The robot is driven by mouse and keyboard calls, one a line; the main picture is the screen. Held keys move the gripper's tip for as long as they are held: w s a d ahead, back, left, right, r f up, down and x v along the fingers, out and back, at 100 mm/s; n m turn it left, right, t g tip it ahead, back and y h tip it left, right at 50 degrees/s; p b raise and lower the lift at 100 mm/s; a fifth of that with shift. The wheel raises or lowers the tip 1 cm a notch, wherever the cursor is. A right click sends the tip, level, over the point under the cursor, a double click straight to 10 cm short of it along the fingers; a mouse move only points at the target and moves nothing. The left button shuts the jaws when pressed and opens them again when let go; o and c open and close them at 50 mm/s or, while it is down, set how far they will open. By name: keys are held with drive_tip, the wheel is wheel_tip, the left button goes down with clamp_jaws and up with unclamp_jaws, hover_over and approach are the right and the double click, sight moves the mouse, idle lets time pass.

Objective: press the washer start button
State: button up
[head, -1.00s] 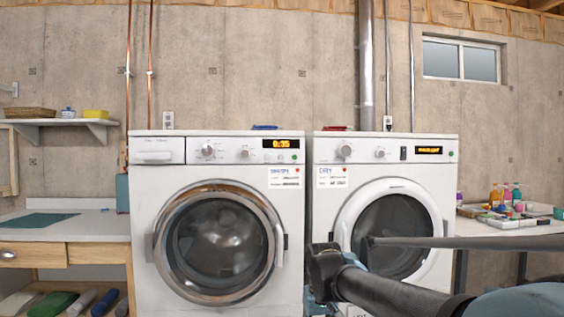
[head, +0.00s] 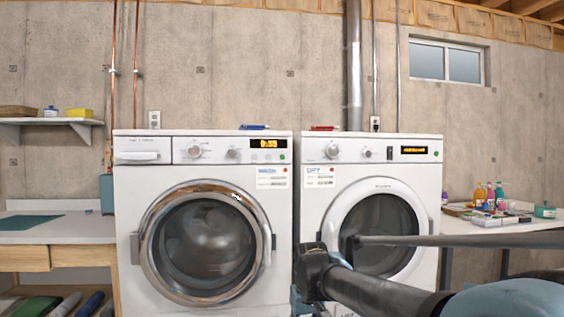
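The washer (head: 128,215) is the white front-loader on the left, with a detergent drawer, two knobs and a round door that looks closed. Its lit orange display (head: 268,144) is at the right of the control panel. A small green button (head: 282,157) sits just below the display, near the panel's right edge, and nothing covers it. A label that seems to read "WASH" is below. My arm's dark links cross the lower right, in front of the dryer. My gripper cannot be made out in this view.
The dryer (head: 312,215) stands close at the washer's right, with its own display. A counter (head: 60,228) is at the left and a table with bottles (head: 490,195) at the right. A blue item (head: 255,127) and a red item (head: 324,128) lie on the machine tops.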

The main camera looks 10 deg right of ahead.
clamp_jaws()
idle(1.0)
